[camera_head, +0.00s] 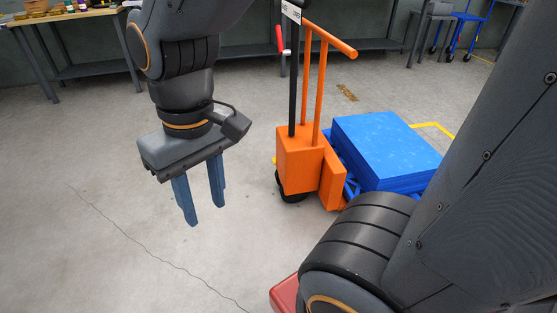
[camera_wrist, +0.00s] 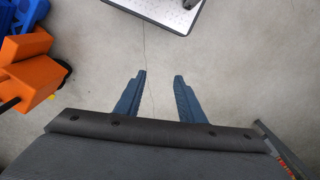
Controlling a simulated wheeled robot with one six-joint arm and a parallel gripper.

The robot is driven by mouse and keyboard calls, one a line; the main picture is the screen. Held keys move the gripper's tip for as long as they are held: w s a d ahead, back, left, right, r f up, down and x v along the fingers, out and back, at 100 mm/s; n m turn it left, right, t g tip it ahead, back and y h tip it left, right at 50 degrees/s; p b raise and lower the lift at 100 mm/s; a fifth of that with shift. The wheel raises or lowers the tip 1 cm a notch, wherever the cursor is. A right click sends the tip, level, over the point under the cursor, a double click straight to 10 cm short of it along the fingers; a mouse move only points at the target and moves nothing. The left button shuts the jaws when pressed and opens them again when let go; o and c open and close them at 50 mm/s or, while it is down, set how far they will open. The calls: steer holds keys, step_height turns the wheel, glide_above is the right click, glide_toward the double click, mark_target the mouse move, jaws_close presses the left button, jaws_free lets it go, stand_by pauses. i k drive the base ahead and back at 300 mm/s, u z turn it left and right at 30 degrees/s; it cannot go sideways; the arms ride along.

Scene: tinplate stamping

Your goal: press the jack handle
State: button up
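An orange jack (camera_head: 300,160) stands on the floor right of my gripper in the head view. A black upright shaft (camera_head: 294,80) rises from it and leaves the picture at the top, with a white label near the top. A red lever (camera_head: 281,39) hangs beside that shaft. An orange push bar (camera_head: 330,40) stands behind. My gripper (camera_head: 205,214) points down with its blue fingers open and empty, left of the jack and apart from it. In the wrist view the fingers (camera_wrist: 160,75) are apart over bare floor, and part of the jack (camera_wrist: 35,75) shows at left.
A blue stack (camera_head: 385,145) lies on the jack's load side. A workbench (camera_head: 70,15) with small items stands at the back left. A blue wheeled cart (camera_head: 465,30) is at the far right. A pale panel (camera_wrist: 160,8) edges the wrist view. Floor under my gripper is clear.

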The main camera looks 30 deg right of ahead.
mark_target(294, 9)
steer(key=k, duration=1.25)
steer(key=z, duration=0.85)
steer(key=i, duration=1.25)
steer(key=u, duration=0.7)
